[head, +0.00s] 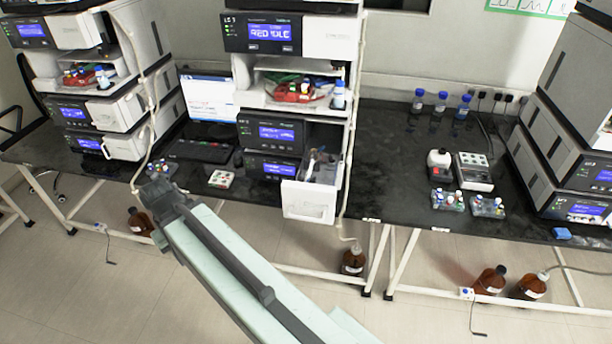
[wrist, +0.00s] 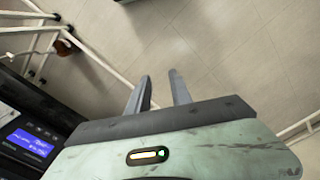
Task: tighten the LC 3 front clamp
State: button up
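Low on this stack a white drawer (head: 308,202) stands open, with small metallic and dark parts (head: 322,165) inside. I cannot make out a clamp among them. In the wrist view my gripper (wrist: 159,74) has two grey fingers apart with nothing between them, over the floor. In the head view my arm reaches up and left; its dark end is in front of the bench edge, left of the open drawer.
A left stack (head: 62,30) and a right stack (head: 570,150) stand on the black bench (head: 385,150). A keyboard (head: 200,151), vial trays (head: 221,179) and bottles (head: 440,160) are on it. Brown bottles (head: 353,260) stand on the floor. A tube hangs beside the open drawer.

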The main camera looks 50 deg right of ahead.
jog(key=w+d+r+m+y+p, duration=0.2)
jog(key=d+r+m+p, duration=0.4)
jog(key=d, duration=0.7)
jog(key=s+d+r+m+t+p, duration=0.1)
jog(key=s+d+r+m+p, duration=0.25)
jog(key=d, duration=0.55)
jog(key=s+d+r+t+p, duration=0.1)
jog(key=s+d+r+p, duration=0.25)
jog(key=s+d, duration=0.45)
jog(key=s+d+r+m+t+p, duration=0.1)
jog(key=s+d+r+m+p, duration=0.2)
jog(key=d, duration=0.7)
jog(key=shift+n, duration=0.45)
jog(key=b+x, duration=0.7)
jog(key=b, duration=0.1)
jog(key=shift+d, duration=0.1)
jog(key=shift+c, duration=0.4)
grip_shut()
